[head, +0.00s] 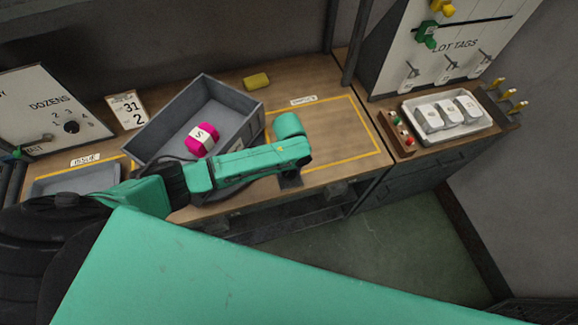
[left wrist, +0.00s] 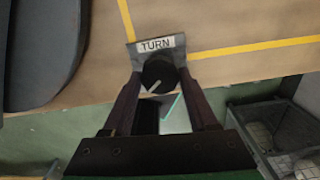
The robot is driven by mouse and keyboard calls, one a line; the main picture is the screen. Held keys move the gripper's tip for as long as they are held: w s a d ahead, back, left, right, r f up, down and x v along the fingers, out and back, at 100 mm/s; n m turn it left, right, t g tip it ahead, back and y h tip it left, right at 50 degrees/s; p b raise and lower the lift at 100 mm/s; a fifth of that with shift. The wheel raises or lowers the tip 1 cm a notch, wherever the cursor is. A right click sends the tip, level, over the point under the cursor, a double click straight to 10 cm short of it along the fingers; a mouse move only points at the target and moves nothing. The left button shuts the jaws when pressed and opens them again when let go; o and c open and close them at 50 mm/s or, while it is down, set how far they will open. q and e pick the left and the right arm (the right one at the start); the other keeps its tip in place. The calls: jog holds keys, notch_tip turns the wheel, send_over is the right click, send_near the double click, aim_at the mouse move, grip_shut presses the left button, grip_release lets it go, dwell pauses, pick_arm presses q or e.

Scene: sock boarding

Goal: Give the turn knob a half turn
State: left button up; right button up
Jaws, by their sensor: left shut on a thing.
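The turn knob (left wrist: 158,72) is a round black knob with a white pointer line slanting to the lower left in the left wrist view. A white label reading TURN (left wrist: 157,45) sits just above it on a grey bracket at the bench's front edge. My left gripper (left wrist: 160,84) is shut on the knob, with one dark finger on each side. In the head view my left gripper (head: 290,180) is at the front edge of the bench, and my arm hides the knob there. My right gripper is in neither view.
A yellow-outlined area (head: 345,140) on the bench is empty. A yellow block (head: 256,81) lies behind. A white tray (head: 486,129) and a button box (head: 396,132) are at the right.

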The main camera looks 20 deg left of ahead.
pick_arm(q)
jog(key=n+p, duration=0.1)
jog(key=n, duration=0.1)
jog(key=n+p, duration=0.1)
jog(key=n, duration=0.2)
jog(key=shift+w+r+n, duration=0.1)
jog(key=shift+r+n, duration=0.1)
jog(key=shift+n, duration=0.1)
jog(key=n+p, duration=0.1)
jog(key=n, duration=0.1)
jog(key=shift+f+n, duration=0.1)
jog(key=shift+n, duration=0.3)
jog(key=n, duration=0.3)
jog(key=shift+n, duration=0.3)
jog(key=n, duration=0.4)
jog(key=shift+n, duration=0.3)
jog(key=n, duration=0.3)
jog(key=shift+n, duration=0.3)
jog(key=n, duration=0.4)
jog(key=shift+n, duration=1.8)
